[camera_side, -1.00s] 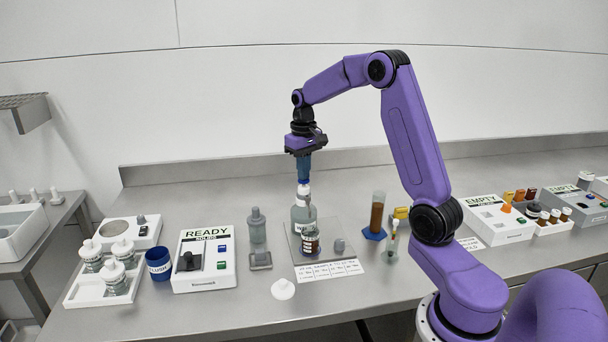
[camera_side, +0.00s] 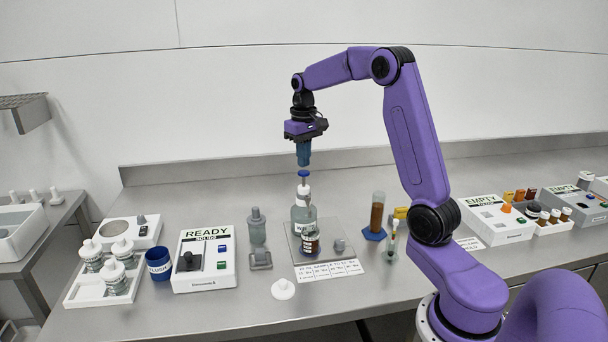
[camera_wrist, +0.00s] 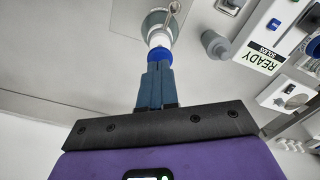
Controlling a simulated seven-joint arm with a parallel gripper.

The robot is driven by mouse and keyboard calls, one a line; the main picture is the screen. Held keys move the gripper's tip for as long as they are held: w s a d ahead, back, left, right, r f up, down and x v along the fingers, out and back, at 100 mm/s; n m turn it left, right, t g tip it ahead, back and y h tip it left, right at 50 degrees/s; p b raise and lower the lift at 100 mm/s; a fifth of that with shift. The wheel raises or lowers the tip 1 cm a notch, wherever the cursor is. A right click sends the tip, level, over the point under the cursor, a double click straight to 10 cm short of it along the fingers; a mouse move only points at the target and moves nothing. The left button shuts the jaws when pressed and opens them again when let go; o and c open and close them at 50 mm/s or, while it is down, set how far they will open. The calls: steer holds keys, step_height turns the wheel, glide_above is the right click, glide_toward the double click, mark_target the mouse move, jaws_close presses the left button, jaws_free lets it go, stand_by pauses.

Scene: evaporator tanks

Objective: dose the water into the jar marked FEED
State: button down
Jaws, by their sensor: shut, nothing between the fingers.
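A clear bottle (camera_side: 303,220) with a white label starting with W stands near the middle of the bench. It has a white neck and a blue-topped dispenser head (camera_side: 303,173); the blue top also shows in the wrist view (camera_wrist: 159,56).
A grey knobbed post (camera_side: 257,230) and the READY box (camera_side: 204,262) are left. A brown-filled cylinder (camera_side: 377,214) stands right.

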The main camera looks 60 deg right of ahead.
mark_target(304, 172)
steer(key=shift+f, duration=0.15)
steer(key=shift+f, duration=2.2)
steer(key=shift+r, duration=2.35)
steer(key=shift+f, duration=0.1)
steer(key=shift+f, duration=2.25)
steer(key=shift+r, duration=2.35)
